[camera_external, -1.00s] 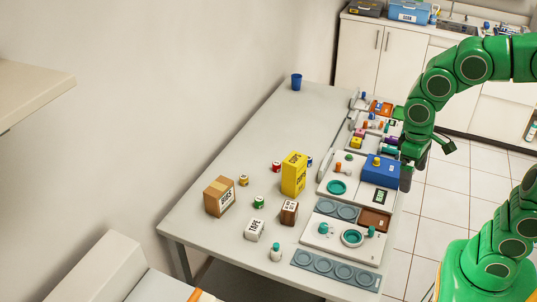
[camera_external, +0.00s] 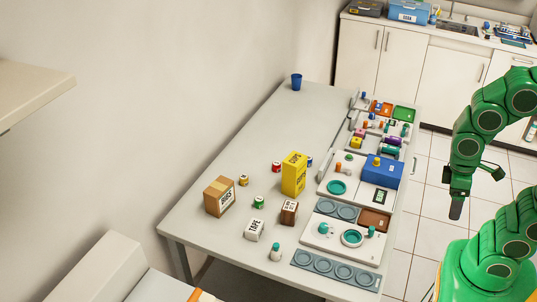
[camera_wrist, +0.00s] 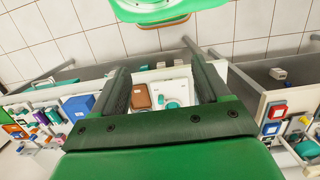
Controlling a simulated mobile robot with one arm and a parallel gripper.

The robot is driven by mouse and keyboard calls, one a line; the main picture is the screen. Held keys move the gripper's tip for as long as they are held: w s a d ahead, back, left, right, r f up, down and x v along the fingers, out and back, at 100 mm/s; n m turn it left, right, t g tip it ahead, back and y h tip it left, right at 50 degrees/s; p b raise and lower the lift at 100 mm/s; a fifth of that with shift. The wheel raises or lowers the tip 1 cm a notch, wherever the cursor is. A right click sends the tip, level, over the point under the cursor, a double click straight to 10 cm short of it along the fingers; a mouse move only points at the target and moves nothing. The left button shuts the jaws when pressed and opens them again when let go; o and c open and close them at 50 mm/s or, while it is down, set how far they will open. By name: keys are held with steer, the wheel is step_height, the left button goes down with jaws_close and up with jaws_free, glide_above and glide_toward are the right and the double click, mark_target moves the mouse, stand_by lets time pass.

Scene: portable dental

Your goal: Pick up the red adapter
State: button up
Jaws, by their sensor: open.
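My gripper (camera_external: 456,207) hangs in the open space right of the long table, well clear of it. In the wrist view its two fingers (camera_wrist: 154,58) stand wide apart with nothing between them. I cannot pick out the red adapter with certainty. A small red-topped block (camera_wrist: 277,110) shows at the right of the wrist view, on a light surface beyond the right finger. A small red round item (camera_external: 276,167) stands on the table left of the yellow box, too small to identify.
The long table (camera_external: 225,160) carries a blue box (camera_external: 381,172), a yellow box (camera_external: 293,174), a cardboard box (camera_external: 219,197) and white trays along its right edge. Tiled floor (camera_external: 430,190) lies open right of it. Cabinets (camera_external: 385,60) stand behind.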

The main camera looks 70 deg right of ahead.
steer(key=shift+c, duration=0.7)
